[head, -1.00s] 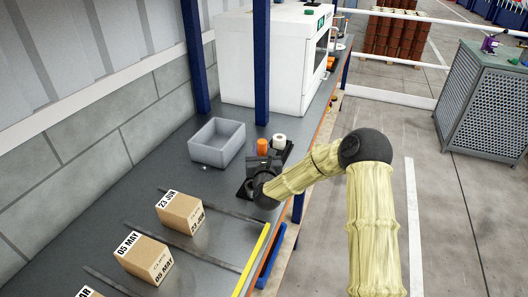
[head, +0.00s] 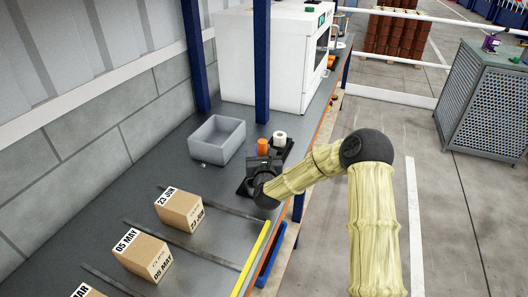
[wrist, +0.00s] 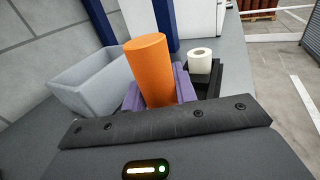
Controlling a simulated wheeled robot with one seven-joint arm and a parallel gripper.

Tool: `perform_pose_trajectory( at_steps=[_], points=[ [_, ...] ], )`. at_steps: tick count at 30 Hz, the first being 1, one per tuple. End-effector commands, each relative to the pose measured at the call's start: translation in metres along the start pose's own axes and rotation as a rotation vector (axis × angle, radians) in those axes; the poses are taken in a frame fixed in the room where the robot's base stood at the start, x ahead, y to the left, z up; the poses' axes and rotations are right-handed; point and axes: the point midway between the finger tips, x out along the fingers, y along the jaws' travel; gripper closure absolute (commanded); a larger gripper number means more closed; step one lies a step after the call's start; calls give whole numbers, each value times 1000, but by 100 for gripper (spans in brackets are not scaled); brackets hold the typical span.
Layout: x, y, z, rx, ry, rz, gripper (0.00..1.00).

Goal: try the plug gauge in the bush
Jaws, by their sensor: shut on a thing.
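The plug gauge, an orange cylinder (wrist: 150,68), stands upright between the purple fingers of my gripper (wrist: 158,97) in the wrist view. My gripper is shut on its lower part, which the fingers partly hide. The gauge's orange top also shows in the head view (head: 262,146), just beyond my dark gripper (head: 262,162). The bush, a short white ring with a dark hole in its top (wrist: 201,60), sits on a black base to the right of the gauge and farther off. It shows in the head view (head: 279,137) too. The gauge is apart from the bush.
A grey open bin (wrist: 95,80) stands left of the gauge on the grey bench. A blue post (head: 262,60) and a white cabinet (head: 240,60) stand beyond. Several dated cartons, one of them marked 23 JUN (head: 178,208), lie nearer on the bench.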

Motion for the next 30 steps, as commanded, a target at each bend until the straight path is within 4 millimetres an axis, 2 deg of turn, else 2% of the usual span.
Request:
perform_pose_trajectory(
  at_steps=[30],
  points=[
    [0, 3, -6, 0, -1, 4, 100]
  ],
)
